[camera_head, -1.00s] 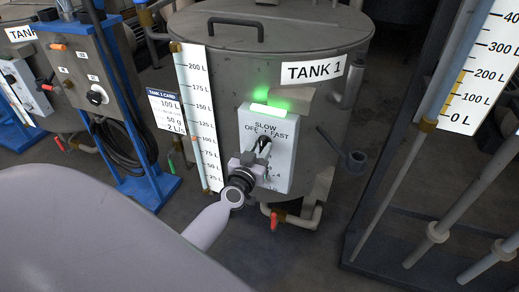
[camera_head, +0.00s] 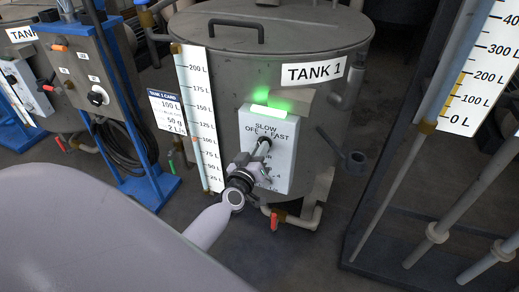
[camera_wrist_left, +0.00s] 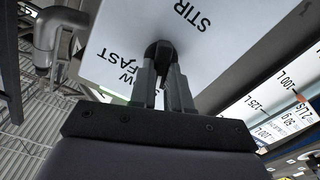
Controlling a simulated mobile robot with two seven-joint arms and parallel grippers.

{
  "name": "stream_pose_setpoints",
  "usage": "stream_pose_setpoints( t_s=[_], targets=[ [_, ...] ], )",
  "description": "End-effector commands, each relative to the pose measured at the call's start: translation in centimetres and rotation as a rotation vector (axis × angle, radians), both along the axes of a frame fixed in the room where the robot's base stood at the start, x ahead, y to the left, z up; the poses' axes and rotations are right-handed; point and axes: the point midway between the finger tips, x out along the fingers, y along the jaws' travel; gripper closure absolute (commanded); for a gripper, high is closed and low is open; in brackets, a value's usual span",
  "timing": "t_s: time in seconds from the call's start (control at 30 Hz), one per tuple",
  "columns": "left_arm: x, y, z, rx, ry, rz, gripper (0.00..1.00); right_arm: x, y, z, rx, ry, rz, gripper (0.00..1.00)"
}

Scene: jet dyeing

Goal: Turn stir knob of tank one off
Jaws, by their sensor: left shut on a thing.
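Tank one (camera_head: 240,70) is a grey lidded vessel marked TANK 1. The pale control box (camera_head: 284,165) on its front reads SLOW, OFF and FAST, and a green lamp (camera_head: 268,110) on top is lit. My left gripper (camera_head: 262,147) reaches the front of this box. In the left wrist view its two fingers (camera_wrist_left: 163,75) are shut on the black stir knob (camera_wrist_left: 160,48), beside the word STIR. The fingers largely hide the knob in the head view, so I cannot tell its exact setting. My right gripper is not in view.
A level scale (camera_head: 200,120) stands left of the box. A red-handled valve (camera_head: 274,221) sits below it. A blue-framed control panel (camera_head: 95,85) with hanging cables is at left. Pipes and another scale (camera_head: 475,80) are at right.

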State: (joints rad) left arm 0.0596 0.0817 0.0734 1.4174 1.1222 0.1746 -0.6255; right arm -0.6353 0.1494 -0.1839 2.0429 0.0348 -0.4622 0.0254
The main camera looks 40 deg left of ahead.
Motion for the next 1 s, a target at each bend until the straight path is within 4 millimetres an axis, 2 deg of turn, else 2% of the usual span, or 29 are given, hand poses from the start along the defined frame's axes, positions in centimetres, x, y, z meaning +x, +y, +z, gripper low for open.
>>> stream_pose_setpoints(
  t_s=[0.2,0.5,1.0],
  targets=[
    [-0.05,0.04,-0.16,-0.183,-0.042,0.000,1.00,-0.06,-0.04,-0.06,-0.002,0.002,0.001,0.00],
    [-0.08,0.12,-0.26,-0.370,-0.086,0.000,1.00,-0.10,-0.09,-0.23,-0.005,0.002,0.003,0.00],
    [-0.10,0.13,-0.31,-0.468,-0.108,-0.001,1.00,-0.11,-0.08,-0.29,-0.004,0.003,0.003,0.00]
  ],
)
